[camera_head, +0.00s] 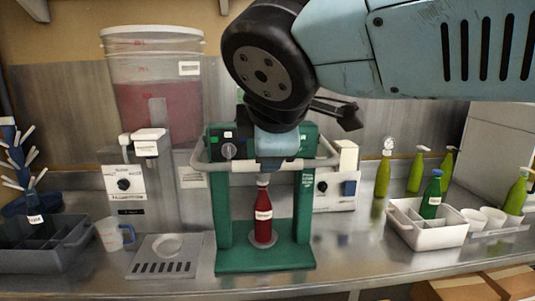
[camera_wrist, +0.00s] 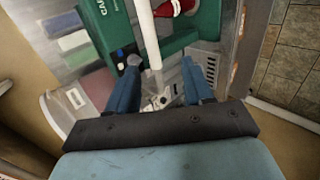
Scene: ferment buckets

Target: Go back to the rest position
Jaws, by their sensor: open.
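My gripper (camera_wrist: 160,62) shows in the wrist view with its two blue fingers apart. The white handle bar (camera_wrist: 147,35) of the green capper (camera_wrist: 205,25) runs through the gap between them; I cannot tell if they touch it. In the head view my arm comes in from the upper right, bends down in front of the green capper (camera_head: 225,235), and ends at its white handle bar (camera_head: 325,161). The fingertips are not clear there. A red bottle (camera_head: 263,215) stands upright under the capper's head.
A filler with a clear tank of red liquid (camera_head: 155,90) stands left. The front counter right of the capper is clear.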

